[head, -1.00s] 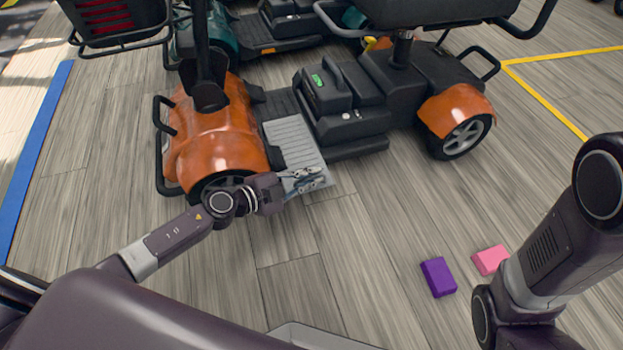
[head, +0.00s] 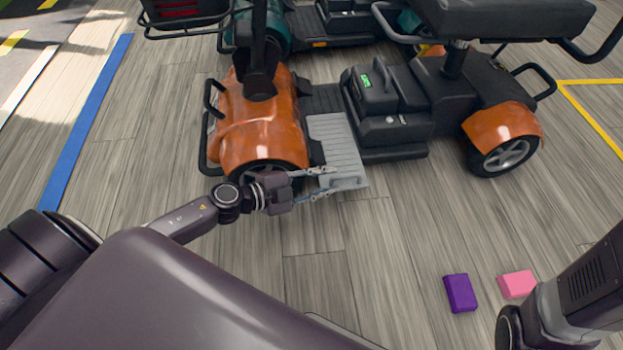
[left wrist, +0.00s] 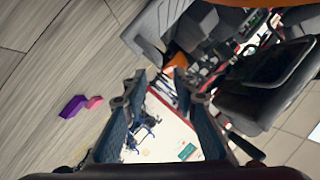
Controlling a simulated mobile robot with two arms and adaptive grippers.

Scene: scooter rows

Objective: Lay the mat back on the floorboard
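The mat (head: 335,141) is light grey and ridged. It lies on the floorboard (head: 322,97) of the orange scooter (head: 262,128), between the front cowl and the black battery box. My right gripper is out of view.
A purple block (head: 460,293) and a pink block (head: 517,284) lie on the wooden floor at the right. A teal scooter (head: 265,22) stands behind the orange one. The floor in front of the scooter is mostly clear.

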